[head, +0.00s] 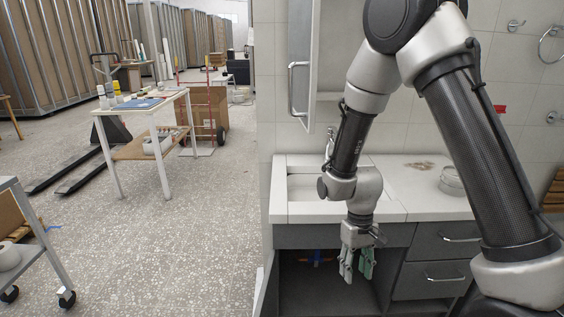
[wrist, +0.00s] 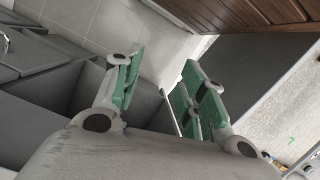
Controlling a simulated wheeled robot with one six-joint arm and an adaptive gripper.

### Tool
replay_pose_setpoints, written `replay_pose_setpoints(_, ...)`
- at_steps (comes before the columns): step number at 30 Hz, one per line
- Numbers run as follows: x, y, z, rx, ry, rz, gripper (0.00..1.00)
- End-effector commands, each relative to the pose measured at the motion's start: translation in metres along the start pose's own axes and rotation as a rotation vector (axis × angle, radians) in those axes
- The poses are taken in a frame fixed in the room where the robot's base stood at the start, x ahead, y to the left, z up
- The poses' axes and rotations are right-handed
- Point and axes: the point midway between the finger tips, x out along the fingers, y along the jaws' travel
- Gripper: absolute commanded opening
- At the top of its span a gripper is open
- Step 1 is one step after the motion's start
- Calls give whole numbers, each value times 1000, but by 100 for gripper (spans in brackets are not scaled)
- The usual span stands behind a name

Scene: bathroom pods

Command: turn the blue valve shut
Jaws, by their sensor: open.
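A small blue part, likely the blue valve (head: 317,256), shows inside the dark open cabinet (head: 300,280) under the sink in the head view. It sits beside an orange-brown pipe; its handle angle is too small to tell. My gripper (head: 357,275) hangs pointing down at the cabinet's front, to the right of the valve and apart from it. In the wrist view my gripper (wrist: 162,62) shows two spread fingers with green pads and nothing between them. I cannot make out the valve in the wrist view.
The cabinet door (head: 268,287) stands open on the left. Grey drawers (head: 432,265) are on the right. The white sink and counter (head: 425,190) lie above the cabinet.

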Motion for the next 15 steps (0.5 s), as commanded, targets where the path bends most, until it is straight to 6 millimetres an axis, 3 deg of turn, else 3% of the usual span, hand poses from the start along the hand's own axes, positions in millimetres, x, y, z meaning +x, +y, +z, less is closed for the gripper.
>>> replay_pose_setpoints(1,-29,8,13,0,3,-6,41)
replay_pose_setpoints(6,-108,37,70,3,4,-6,41)
replay_pose_setpoints(9,-146,54,104,16,32,0,41)
replay_pose_setpoints(15,-202,83,167,72,167,19,41)
